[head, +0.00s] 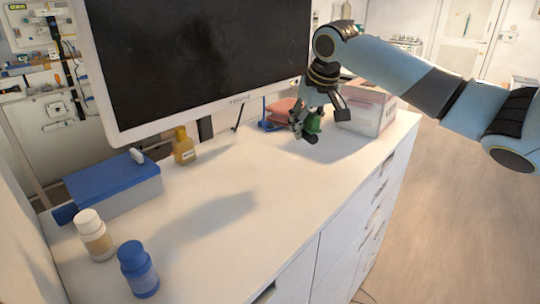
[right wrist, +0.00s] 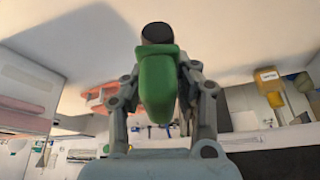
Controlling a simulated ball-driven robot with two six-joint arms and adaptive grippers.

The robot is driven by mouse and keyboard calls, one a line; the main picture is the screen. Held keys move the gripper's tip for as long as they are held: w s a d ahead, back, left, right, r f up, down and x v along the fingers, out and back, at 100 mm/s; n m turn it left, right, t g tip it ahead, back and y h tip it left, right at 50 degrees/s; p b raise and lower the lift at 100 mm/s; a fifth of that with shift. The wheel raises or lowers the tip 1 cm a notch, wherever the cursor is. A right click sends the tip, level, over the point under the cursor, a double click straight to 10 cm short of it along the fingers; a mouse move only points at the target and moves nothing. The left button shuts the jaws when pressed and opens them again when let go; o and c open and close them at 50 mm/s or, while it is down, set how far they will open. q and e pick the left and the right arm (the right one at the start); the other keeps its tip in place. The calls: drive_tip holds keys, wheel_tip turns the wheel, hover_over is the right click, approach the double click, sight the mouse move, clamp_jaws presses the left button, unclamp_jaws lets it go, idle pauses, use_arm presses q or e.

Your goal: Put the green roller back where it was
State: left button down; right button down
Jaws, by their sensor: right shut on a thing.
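The green roller (right wrist: 157,85) is between the fingers of my right gripper (right wrist: 160,70) in the right wrist view, with a dark round end at its tip. In the head view the green roller (head: 313,122) shows partly behind the fingers of my right gripper (head: 308,130). The gripper is shut on it, near the back right of the white chest top (head: 260,190). Whether the roller touches the top is hard to tell. My left gripper is not in view.
A monitor (head: 200,60) stands at the back. A blue-lidded box (head: 112,187), an amber bottle (head: 184,147), a white-capped bottle (head: 94,235) and a blue-capped bottle (head: 138,270) stand left. The middle is clear.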

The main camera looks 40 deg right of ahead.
drive_tip(key=w+a+f, duration=0.2)
drive_tip(key=w+a, duration=0.1)
drive_tip(key=w+a+f+p, duration=0.1)
drive_tip(key=a+f, duration=0.1)
drive_tip(key=shift+w+a, duration=0.25)
drive_tip(key=shift+w, duration=0.15)
drive_tip(key=shift+w+a+f, duration=0.15)
drive_tip(key=shift+a+f, duration=0.05)
drive_tip(key=shift+f, duration=0.05)
wheel_tip(320, 180, down, 4)
drive_tip(key=shift+p, duration=0.35)
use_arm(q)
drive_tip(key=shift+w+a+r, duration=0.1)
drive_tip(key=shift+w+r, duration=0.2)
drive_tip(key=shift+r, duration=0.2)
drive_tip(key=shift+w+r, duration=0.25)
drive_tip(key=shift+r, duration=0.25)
use_arm(e)
drive_tip(key=shift+f, duration=0.1)
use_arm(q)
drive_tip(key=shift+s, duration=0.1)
use_arm(e)
drive_tip(key=shift+f, duration=0.1)
drive_tip(key=c, duration=1)
unclamp_jaws()
drive_tip(key=shift+c, duration=0.2)
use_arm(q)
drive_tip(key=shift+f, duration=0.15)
use_arm(e)
drive_tip(key=v, duration=1.2)
